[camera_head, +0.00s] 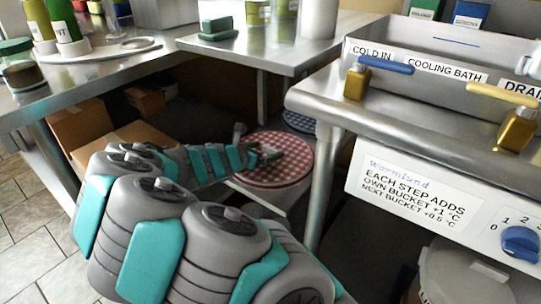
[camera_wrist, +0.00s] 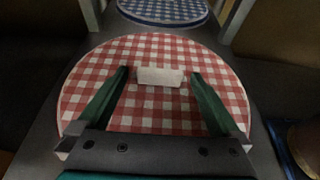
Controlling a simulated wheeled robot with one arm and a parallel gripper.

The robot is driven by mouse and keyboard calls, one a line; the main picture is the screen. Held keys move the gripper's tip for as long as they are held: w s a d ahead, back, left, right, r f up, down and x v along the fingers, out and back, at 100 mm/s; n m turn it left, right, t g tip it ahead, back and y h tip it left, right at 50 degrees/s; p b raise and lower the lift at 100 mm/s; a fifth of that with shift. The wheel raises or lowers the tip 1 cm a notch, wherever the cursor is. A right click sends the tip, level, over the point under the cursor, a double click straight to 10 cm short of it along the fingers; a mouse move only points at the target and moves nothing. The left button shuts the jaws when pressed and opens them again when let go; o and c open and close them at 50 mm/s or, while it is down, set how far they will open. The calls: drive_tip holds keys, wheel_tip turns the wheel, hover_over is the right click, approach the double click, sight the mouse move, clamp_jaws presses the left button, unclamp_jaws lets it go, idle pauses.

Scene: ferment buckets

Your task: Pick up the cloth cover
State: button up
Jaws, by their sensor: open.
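The red-and-white checked cloth cover (camera_head: 283,168) is a round disc lying flat under the steel counters in the head view. It fills the middle of the wrist view (camera_wrist: 155,50), with a small white block-like tab (camera_wrist: 160,77) standing at its centre. My gripper (camera_head: 268,155) reaches over the cover. In the wrist view its two green fingers (camera_wrist: 160,75) are spread apart, one on each side of the white tab, with visible gaps. Whether the fingers touch the cloth I cannot tell. What lies beneath the cover is mostly hidden.
A blue-and-white checked cover (camera_wrist: 165,10) lies just behind. A steel table leg (camera_head: 325,190) and the cooling bath (camera_head: 430,90) stand close on the right. Cardboard boxes (camera_head: 85,128) sit at the left. Counters (camera_head: 270,55) overhang the space. A lidded bucket (camera_head: 465,275) stands at the lower right.

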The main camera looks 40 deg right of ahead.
drive_tip(key=shift+x, duration=1.5)
drive_tip(key=shift+c, duration=0.2)
drive_tip(key=c, duration=1.3)
drive_tip(key=shift+r, duration=0.15)
